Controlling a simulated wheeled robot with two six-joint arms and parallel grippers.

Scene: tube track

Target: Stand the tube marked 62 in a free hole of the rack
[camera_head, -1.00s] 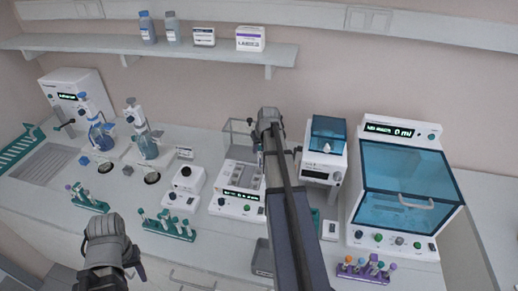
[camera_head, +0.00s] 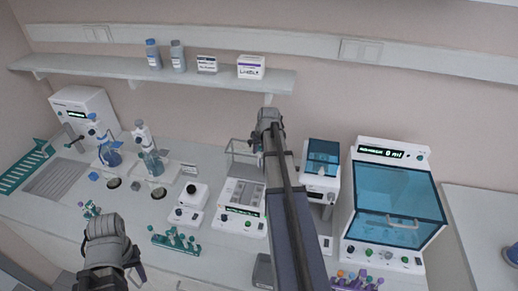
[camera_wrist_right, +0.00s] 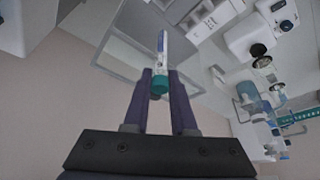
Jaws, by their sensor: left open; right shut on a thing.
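My right gripper (camera_head: 267,118) is raised in front of the back wall, above the bench devices. In the right wrist view it (camera_wrist_right: 160,74) is shut on a tube (camera_wrist_right: 162,45) with a teal cap; the tube points away from the jaws. Its mark is not readable, and the head view does not show the tube clearly. A teal rack (camera_head: 174,244) with several teal-capped tubes stands on the bench's front left. Another group of tubes (camera_head: 90,209) is partly hidden behind my left gripper (camera_head: 136,274), which is open and empty at lower left.
A purple rack (camera_head: 357,284) with coloured caps is cut by the bottom edge. A shelf (camera_head: 200,82) runs along the wall.

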